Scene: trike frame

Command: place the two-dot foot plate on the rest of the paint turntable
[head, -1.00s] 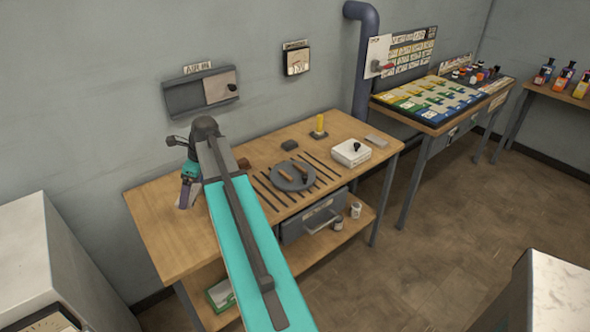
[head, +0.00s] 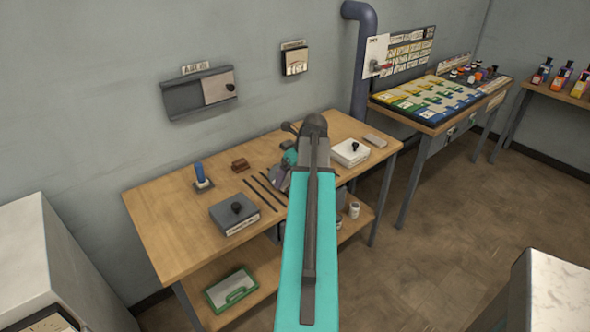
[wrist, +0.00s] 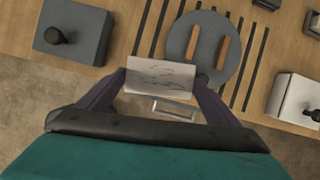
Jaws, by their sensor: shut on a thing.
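In the wrist view, my gripper (wrist: 160,84) is shut on a pale flat plate with dark streaks, the foot plate (wrist: 160,74). Its two dots cannot be made out. The paint turntable (wrist: 188,68) is a round grey disc with two brown bars, its rest (wrist: 222,50), on top. The plate is just left of and below the disc in the picture and overlaps its lower left edge; the height between them cannot be told. In the head view, my gripper (head: 283,175) is small above the bench, and my arm hides most of the turntable.
A grey box with a black knob (head: 234,214) and a blue-topped item (head: 201,175) stand at the bench's left. A white box with a black knob (head: 350,152) is to the right. Dark strips (wrist: 147,28) lie around the turntable. The bench's left end (head: 155,225) is bare.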

